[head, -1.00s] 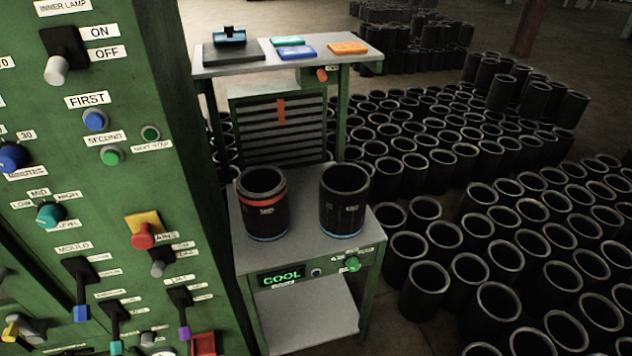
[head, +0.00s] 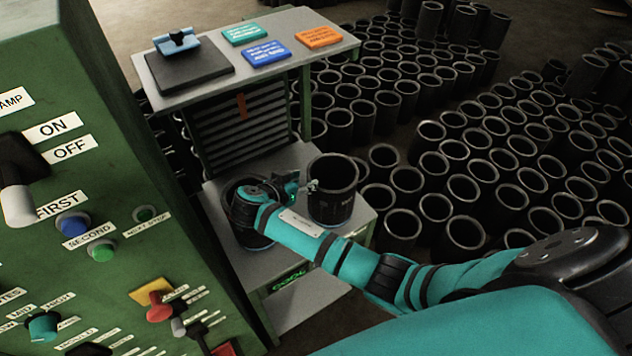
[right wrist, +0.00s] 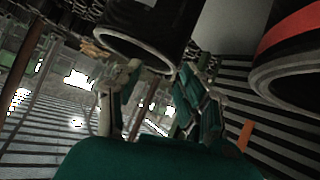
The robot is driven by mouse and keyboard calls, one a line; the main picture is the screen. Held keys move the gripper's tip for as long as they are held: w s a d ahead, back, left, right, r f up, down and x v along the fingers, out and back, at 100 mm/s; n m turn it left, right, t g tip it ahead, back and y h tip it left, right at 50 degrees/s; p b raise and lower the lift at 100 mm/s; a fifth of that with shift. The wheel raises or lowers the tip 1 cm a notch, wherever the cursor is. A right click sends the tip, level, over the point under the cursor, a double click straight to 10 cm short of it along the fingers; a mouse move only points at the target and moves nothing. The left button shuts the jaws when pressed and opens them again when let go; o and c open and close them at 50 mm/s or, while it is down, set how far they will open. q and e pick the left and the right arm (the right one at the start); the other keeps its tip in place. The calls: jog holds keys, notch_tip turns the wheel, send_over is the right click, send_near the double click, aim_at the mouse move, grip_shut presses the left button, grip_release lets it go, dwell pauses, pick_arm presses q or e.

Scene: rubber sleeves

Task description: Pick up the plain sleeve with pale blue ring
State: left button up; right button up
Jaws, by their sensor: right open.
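The plain dark sleeve (head: 336,196) stands upright on the right of the low grey stand, with a pale blue ring at its base. It also shows inverted in the right wrist view (right wrist: 150,35), just beyond the fingers. A second sleeve (head: 250,232) stands to its left, mostly hidden by my right arm; its red band shows in the right wrist view (right wrist: 290,55). My right gripper (head: 306,187) is open at the left side of the plain sleeve's upper part. In the wrist view the open fingers (right wrist: 162,92) show apart; contact cannot be told. My left gripper is not in view.
The low stand (head: 310,318) has little free top. Behind it a grey table (head: 205,95) carries a dark plate and coloured cards. A green control panel (head: 110,180) rises close on the left. Many dark sleeves (head: 465,230) crowd the floor on the right.

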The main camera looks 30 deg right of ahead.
jog(key=w+d+r+m+h, duration=0.1)
jog(key=w+r+m+h, duration=0.1)
jog(key=w+r+m, duration=0.3)
jog(key=n, duration=0.2)
send_near(313, 161)
jog(key=d+f, duration=0.1)
jog(key=d, duration=0.1)
jog(key=shift+w+d+f+t, duration=0.1)
jog(key=shift+w+f+t, duration=0.35)
jog(key=shift+f, duration=0.15)
jog(key=b+x, duration=0.2)
jog(key=x, duration=0.4)
jog(key=shift+d+f, duration=0.15)
jog(key=shift+d, duration=0.05)
jog(key=shift+w+d+f, duration=0.1)
jog(key=shift+w+d, duration=0.15)
jog(key=shift+d, duration=0.2)
jog(key=shift+c, duration=0.7)
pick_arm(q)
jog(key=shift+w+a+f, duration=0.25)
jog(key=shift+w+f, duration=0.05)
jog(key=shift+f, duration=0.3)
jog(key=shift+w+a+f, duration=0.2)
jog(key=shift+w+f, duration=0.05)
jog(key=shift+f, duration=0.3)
pick_arm(e)
grip_shut()
